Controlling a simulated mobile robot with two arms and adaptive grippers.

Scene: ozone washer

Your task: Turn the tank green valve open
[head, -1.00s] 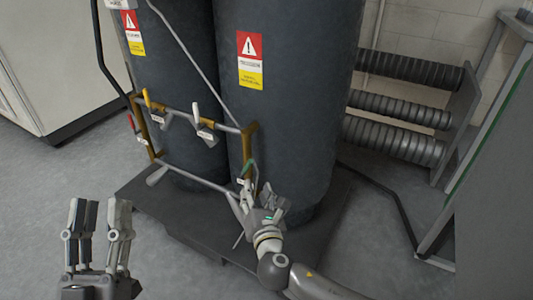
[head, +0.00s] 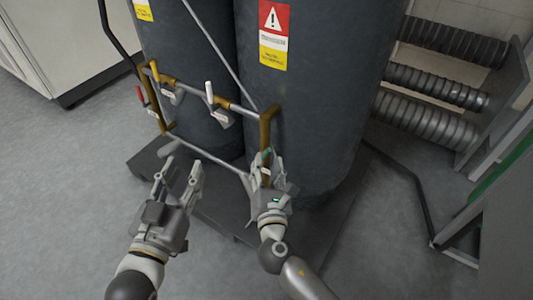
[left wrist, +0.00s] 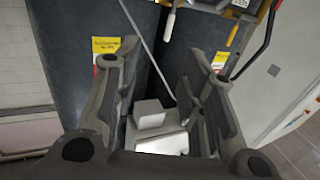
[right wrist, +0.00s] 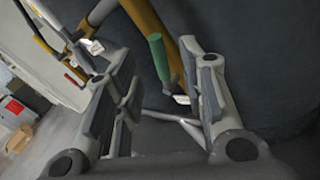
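The green valve handle (right wrist: 158,58) stands upright on a brown pipe in the right wrist view. In the head view only a bit of it (head: 267,154) shows behind my right gripper. My right gripper (head: 266,172) is open at the lower right end of the pipe frame. In the right wrist view the handle appears beyond and between its parted fingers, nearer the right finger; I see no grip on it. My left gripper (head: 180,178) is open and empty, in front of the lower pipe. The two dark tanks (head: 310,110) stand behind the pipes.
A white-handled valve (head: 209,92), a yellow-handled valve (head: 154,70) and a red-handled valve (head: 139,93) sit on the pipe frame to the left. Ribbed hoses (head: 430,85) lie at the right. The floor at the left (head: 60,200) is clear.

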